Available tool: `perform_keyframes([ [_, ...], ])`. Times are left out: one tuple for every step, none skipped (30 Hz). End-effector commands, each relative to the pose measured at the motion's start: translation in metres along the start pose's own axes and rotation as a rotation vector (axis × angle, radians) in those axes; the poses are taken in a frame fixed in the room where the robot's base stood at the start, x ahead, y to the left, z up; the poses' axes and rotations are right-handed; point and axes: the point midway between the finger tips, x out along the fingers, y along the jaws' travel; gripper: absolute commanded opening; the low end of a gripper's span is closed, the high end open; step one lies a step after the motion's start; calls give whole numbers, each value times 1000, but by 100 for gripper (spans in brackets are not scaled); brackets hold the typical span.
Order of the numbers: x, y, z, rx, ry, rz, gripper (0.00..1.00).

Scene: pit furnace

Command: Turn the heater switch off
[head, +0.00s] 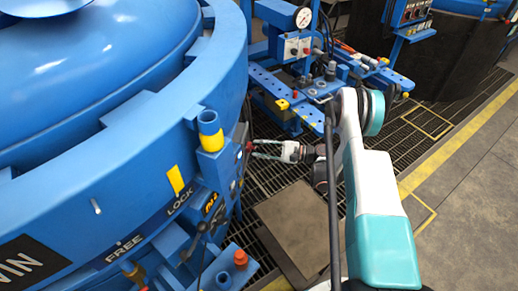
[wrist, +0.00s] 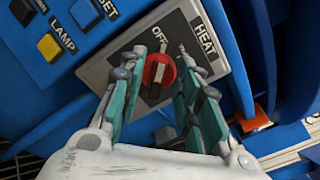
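The heater switch is a red rotary knob (wrist: 157,72) on a grey plate (wrist: 103,68) marked HEAT and OFF in the wrist view. Its raised bar runs nearly upright in the picture, its upper end toward the OFF label. I cannot tell which end is the pointer. My gripper (wrist: 163,62) reaches the plate with one teal finger on each side of the knob. The fingers are apart, and contact with the knob is not clear. In the head view my gripper (head: 254,148) is at the side of the blue furnace, and the knob is barely visible.
A blue panel with a yellow LAMP button (wrist: 48,46) and a blue button (wrist: 84,13) is beside the switch plate. The large blue furnace (head: 150,130) fills the left of the head view. A blue valve stand (head: 300,75) is behind my arm.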

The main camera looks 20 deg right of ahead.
Motion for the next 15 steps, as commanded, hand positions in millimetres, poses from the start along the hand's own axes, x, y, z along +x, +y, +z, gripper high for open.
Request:
perform_keyframes([
  [-7, -1, -1, 0, 2, -2, 31],
  [-12, -1, -1, 0, 2, -2, 31],
  [-19, -1, -1, 0, 2, -2, 31],
  [-25, -1, -1, 0, 3, -3, 31],
  [-31, -1, -1, 0, 3, -3, 31],
  [-40, -1, -1, 0, 3, -3, 31],
  [-46, -1, -1, 0, 3, -3, 31],
  [-53, -1, -1, 0, 4, -4, 31],
  [-61, -1, -1, 0, 4, -4, 31],
  [-67, 0, -1, 0, 4, -4, 31],
  [-73, 0, -1, 0, 4, -4, 31],
  [-80, 0, 0, 0, 4, -3, 31],
  [-85, 0, 0, 0, 4, -3, 31],
  [-90, 0, 0, 0, 4, -3, 31],
  [-95, 0, 0, 0, 4, -2, 31],
])
